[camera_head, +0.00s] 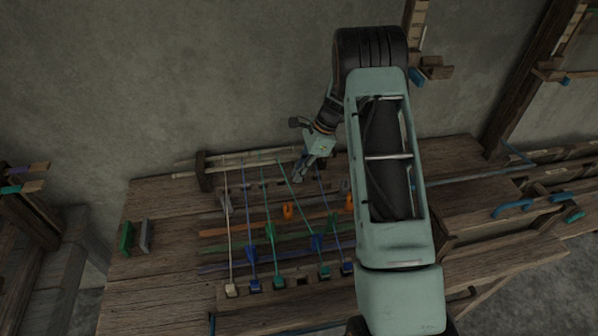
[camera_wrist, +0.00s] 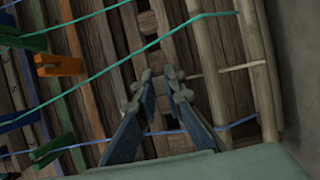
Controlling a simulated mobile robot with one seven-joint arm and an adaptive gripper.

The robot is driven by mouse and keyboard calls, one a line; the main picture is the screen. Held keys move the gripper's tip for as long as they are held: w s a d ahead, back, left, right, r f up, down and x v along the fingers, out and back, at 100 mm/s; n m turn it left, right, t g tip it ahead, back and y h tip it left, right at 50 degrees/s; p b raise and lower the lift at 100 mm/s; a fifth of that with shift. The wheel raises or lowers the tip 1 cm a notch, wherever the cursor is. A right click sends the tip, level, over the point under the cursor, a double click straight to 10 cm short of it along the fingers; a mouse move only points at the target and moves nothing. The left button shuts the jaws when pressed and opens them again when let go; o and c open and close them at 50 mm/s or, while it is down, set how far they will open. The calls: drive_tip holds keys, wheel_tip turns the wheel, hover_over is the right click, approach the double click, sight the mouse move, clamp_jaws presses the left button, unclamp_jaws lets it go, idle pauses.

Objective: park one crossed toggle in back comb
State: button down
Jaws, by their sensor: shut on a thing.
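The back comb (camera_head: 238,162) is a wooden rail with pegs along the loom's far edge; pale rails also show at right in the wrist view (camera_wrist: 258,70). Several coloured cords run from it to toggles at the front. A teal cord (camera_head: 291,183) slants across, and a blue cord (camera_head: 322,185) lies to its right. My gripper (camera_head: 299,178) is low over the loom near these cords, just in front of the comb. In the wrist view its fingers (camera_wrist: 158,82) are close together; what they hold, apparently a toggle, is hard to make out. The blue cord (camera_wrist: 232,124) passes behind the fingers.
Orange pieces (camera_head: 288,210) stand on the loom in front of my gripper. Green and blue pieces (camera_head: 317,242) sit along the cords. A green block (camera_head: 127,238) and a grey block (camera_head: 145,236) stand at the left. The left tabletop is mostly clear; a wall stands behind.

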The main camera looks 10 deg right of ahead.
drive_tip(key=c, duration=1.9)
unclamp_jaws()
drive_tip(key=shift+c, duration=0.2)
drive_tip(key=v, duration=1.2)
